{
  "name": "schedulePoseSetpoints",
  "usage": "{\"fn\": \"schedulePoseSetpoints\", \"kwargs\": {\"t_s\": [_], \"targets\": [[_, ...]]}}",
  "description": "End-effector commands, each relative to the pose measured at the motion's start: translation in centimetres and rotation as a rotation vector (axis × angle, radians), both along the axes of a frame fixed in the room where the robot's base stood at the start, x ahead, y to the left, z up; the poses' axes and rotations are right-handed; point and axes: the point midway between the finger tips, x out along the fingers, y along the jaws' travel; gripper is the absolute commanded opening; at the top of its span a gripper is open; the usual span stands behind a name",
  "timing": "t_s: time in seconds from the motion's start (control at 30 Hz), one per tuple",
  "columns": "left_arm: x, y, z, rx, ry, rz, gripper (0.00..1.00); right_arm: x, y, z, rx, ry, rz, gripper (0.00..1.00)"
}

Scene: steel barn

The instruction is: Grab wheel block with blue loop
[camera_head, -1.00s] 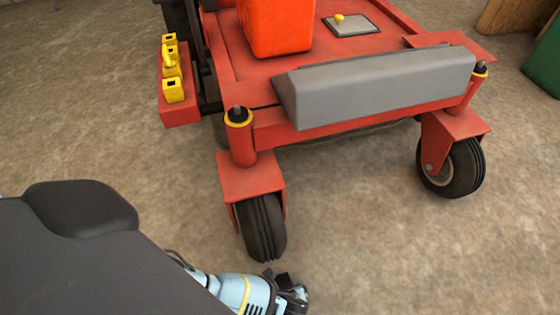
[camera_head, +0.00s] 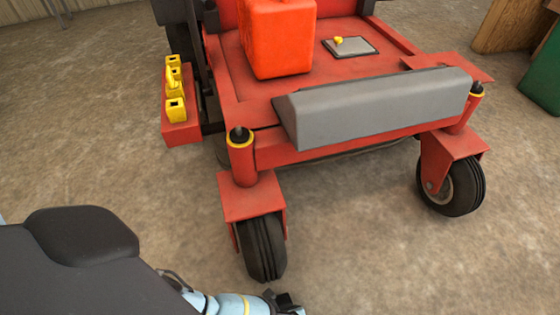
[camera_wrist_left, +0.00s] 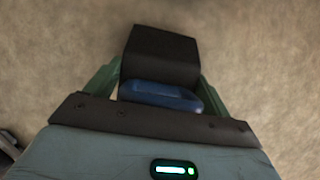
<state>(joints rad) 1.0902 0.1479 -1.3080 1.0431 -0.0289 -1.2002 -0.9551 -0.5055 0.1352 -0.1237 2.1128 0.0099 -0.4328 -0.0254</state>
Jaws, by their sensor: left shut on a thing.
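The wheel block (camera_wrist_left: 160,55) is black and wedge-like, with a blue loop (camera_wrist_left: 160,96) on its near side, in the left wrist view. My left gripper (camera_wrist_left: 160,88) is shut on it, with green fingers on both sides of the block and loop. Bare floor shows around the block. In the head view my left gripper (camera_head: 285,303) is at the bottom edge, just in front of the mower's left front wheel, partly cut off. The block cannot be clearly told from the gripper there. My right gripper is not in view.
A red mower (camera_head: 330,150) with a grey front bumper stands ahead. Its front wheels (camera_head: 262,248) (camera_head: 455,187) rest on the floor. An orange can (camera_head: 280,40) sits on its deck. A green box (camera_head: 543,75) and a wooden thing (camera_head: 510,25) stand at right. The floor at lower right is clear.

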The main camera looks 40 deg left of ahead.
Motion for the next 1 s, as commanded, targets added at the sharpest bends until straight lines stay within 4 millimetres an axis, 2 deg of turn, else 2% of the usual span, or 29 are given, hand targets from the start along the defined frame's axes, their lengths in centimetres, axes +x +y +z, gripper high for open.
{"fn": "schedulePoseSetpoints", "kwargs": {"t_s": [0.27,0.3,0.7,1.0], "targets": [[0.1,0.1,3.6,0.0,-0.005,0.001,0.44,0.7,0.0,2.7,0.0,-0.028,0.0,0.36],[-0.9,1.0,3.4,0.003,0.001,0.001,0.44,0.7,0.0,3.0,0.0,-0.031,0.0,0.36],[-7.9,7.2,4.3,0.003,-0.001,0.0,0.44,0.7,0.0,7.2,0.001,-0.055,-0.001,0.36],[-11.2,10.1,4.5,0.001,-0.002,0.001,0.44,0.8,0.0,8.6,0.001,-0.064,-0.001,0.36]]}}
